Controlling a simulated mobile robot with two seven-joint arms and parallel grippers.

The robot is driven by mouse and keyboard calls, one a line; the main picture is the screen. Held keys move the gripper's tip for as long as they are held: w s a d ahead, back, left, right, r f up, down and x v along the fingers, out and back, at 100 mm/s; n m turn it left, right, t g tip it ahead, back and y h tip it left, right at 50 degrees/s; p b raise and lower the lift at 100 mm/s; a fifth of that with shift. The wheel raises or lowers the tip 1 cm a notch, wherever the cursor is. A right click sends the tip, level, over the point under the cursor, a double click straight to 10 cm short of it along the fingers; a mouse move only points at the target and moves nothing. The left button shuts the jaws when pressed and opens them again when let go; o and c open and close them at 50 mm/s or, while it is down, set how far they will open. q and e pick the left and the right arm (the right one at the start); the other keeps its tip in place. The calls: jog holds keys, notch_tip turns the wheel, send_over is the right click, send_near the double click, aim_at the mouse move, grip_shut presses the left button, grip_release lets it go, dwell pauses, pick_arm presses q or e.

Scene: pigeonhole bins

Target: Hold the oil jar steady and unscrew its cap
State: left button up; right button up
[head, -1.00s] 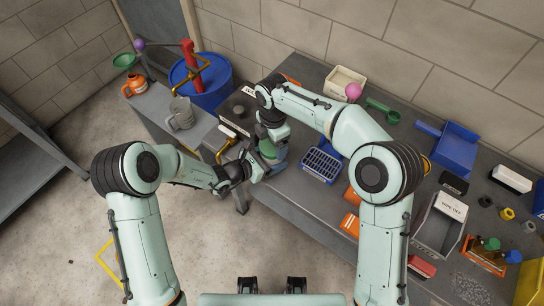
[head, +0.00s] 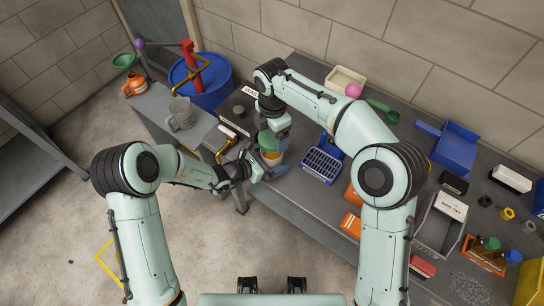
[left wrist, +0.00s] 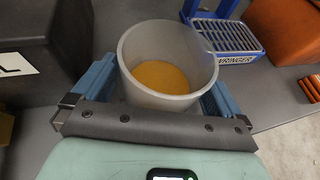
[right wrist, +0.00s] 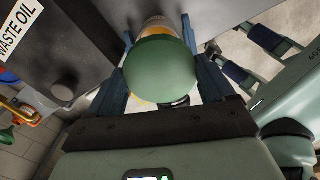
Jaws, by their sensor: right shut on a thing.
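The oil jar (head: 272,157) is a pale tub with orange oil in it. Its open mouth shows in the left wrist view (left wrist: 136,52). My left gripper (head: 268,172) has its blue fingers on both sides of the jar, and they look pressed against its wall; the lower contact is hidden. The green domed cap (right wrist: 163,76) is off the jar. It is between the fingers of my right gripper (right wrist: 160,68), which is shut on it. In the head view the cap (head: 268,140) is just above the jar's mouth, with part of the oil visible below it.
A dark box labelled waste oil (head: 238,112) stands left of the jar. A blue wringer tray (head: 321,165) sits to the right, with orange blocks (head: 352,223) beyond. The jar is close to the bench's front edge. A pale bin (head: 345,80) stands behind.

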pick_arm(q)
jog(key=shift+a, duration=0.1)
jog(key=v, duration=1.2)
jog(key=shift+s, duration=0.1)
dwell(0.3)
